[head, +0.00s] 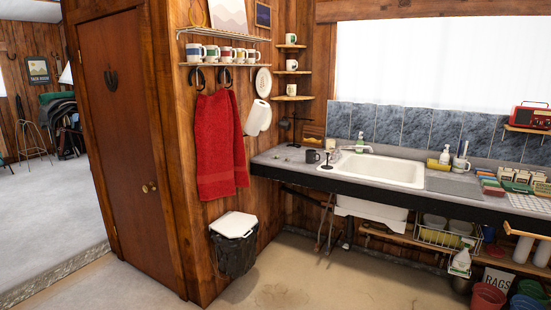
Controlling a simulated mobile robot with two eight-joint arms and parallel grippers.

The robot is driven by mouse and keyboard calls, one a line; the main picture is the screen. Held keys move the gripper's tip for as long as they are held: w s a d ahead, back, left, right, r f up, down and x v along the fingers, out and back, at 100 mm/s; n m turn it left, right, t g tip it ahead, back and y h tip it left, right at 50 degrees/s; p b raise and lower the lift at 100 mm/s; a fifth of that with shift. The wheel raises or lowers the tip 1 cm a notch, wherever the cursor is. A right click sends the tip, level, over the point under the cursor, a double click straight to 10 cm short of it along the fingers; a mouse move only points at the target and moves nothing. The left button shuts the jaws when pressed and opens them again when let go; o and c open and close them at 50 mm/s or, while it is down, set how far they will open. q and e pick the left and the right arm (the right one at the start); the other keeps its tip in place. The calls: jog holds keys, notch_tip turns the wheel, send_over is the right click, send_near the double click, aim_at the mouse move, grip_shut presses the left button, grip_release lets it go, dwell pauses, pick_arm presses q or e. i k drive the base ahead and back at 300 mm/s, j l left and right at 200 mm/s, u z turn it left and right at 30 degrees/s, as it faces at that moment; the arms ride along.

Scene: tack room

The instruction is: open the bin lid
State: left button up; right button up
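The bin (236,255) stands against the wooden wall below the red towel, dark and bag-like in its body. Its white lid (233,224) lies on top and looks closed, though a narrow gap at the rim cannot be ruled out at this size. Neither of my grippers shows in the head view.
A red towel (219,145) hangs above the bin. A wooden door (124,150) is to its left. A counter with a white sink (374,170) is to its right, with containers beneath it at the far right. The floor (310,280) before the bin is clear.

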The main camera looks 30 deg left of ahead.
aim_at(235, 225)
jog(key=i+j+u, duration=0.15)
jog(key=i+j, duration=0.4)
jog(key=j, duration=0.35)
jog(key=i+j+u, duration=0.15)
jog(key=i+j, duration=0.4)
jog(key=j, duration=0.3)
jog(key=i+j+u, duration=0.15)
jog(key=i+j, duration=0.5)
jog(key=j, duration=0.1)
